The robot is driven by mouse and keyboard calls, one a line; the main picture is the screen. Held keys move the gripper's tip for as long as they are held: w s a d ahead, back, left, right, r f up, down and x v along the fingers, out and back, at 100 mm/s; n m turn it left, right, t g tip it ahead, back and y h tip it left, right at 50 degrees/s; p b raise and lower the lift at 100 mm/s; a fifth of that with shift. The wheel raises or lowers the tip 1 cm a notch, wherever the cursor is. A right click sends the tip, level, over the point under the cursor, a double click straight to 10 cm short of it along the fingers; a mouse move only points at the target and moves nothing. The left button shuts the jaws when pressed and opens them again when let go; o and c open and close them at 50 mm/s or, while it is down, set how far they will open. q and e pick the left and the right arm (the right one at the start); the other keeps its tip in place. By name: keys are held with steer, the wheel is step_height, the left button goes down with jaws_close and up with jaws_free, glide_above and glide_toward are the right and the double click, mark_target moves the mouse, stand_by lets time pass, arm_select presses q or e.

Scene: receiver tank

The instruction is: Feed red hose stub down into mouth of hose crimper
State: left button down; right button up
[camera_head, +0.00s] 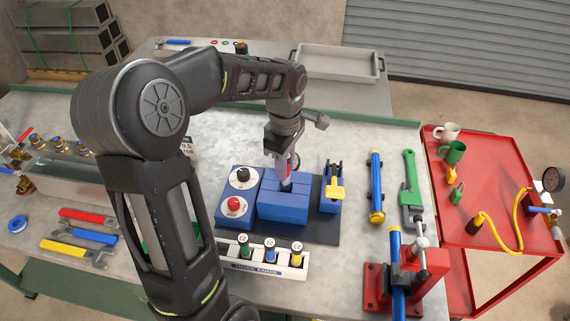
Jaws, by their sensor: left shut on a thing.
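The hose crimper (283,208) is a blue block on a dark base in the middle of the bench, with its dials on the left. My left gripper (285,177) points down right above the mouth in the crimper's top. It is shut on a slim piece, with a little red showing between the fingers, which fits the red hose stub. The fingers hide most of the stub, and I cannot tell whether its lower end is inside the mouth. My right gripper is not in view.
A white rack (262,262) with green, blue and yellow hose ends stands in front of the crimper. A blue tool with a yellow handle (336,192) is right of it. A blue-yellow tube (376,185), green wrench (411,185) and red vise (412,282) lie further right.

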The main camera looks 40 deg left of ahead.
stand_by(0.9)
arm_select(q)
steer(key=shift+f+b, duration=1.25)
steer(key=shift+f, duration=0.25)
steer(key=shift+f, duration=0.15)
steer(key=shift+f+b, duration=0.65)
steer(key=c, duration=1.1)
jaws_free()
steer(key=shift+c, duration=0.2)
steer(key=shift+r, duration=0.1)
